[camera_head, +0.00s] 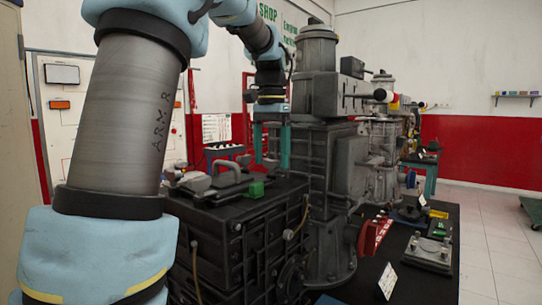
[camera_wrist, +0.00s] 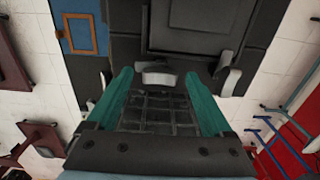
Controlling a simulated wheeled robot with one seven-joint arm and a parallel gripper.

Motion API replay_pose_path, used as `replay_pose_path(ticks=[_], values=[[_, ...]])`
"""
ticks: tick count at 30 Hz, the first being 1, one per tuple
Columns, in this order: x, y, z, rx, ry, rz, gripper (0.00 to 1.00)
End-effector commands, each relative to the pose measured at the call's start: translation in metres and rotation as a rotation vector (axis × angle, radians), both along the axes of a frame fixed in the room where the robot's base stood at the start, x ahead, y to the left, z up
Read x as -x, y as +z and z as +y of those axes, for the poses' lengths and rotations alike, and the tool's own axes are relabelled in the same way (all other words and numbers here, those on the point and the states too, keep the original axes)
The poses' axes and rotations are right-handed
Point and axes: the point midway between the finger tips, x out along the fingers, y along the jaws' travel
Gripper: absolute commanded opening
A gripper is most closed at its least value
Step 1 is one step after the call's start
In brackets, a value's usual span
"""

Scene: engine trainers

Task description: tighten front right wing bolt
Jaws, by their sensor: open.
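My gripper (camera_head: 271,160) hangs fingers-down above the back right part of the dark engine block in the head view, its two teal fingers apart. In the wrist view my gripper (camera_wrist: 157,75) is open. A small light-grey metal piece (camera_wrist: 157,79), possibly a wing bolt, shows between the fingertips; whether they touch it is unclear. Another pale piece (camera_wrist: 229,82) lies right of the right finger. In the head view a grey handle-like fitting (camera_head: 228,172) sits on the block's top. I cannot tell which piece is the front right wing bolt.
A green block (camera_head: 256,190) sits on the engine block's top (camera_head: 285,188). A tall grey machine column (camera_head: 316,110) stands close right of my gripper. A red part (camera_head: 374,234), a white card (camera_head: 388,280) and other parts are on the black bench (camera_head: 428,283) at right.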

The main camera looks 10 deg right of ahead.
Motion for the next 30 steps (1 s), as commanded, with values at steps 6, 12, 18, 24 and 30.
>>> replay_pose_path(ticks=[6,12,18,24,30], values=[[-0.0001,-0.0027,-0.0001,0.000,0.000,0.000,0.85],[-0.0001,-0.0025,-0.0001,0.000,0.000,0.000,0.73],[0.0000,-0.0024,0.0000,0.000,0.000,0.000,0.50],[0.0000,-0.0023,-0.0001,0.000,0.000,0.000,0.28],[0.0001,-0.0022,-0.0002,0.000,0.000,0.000,0.05]])
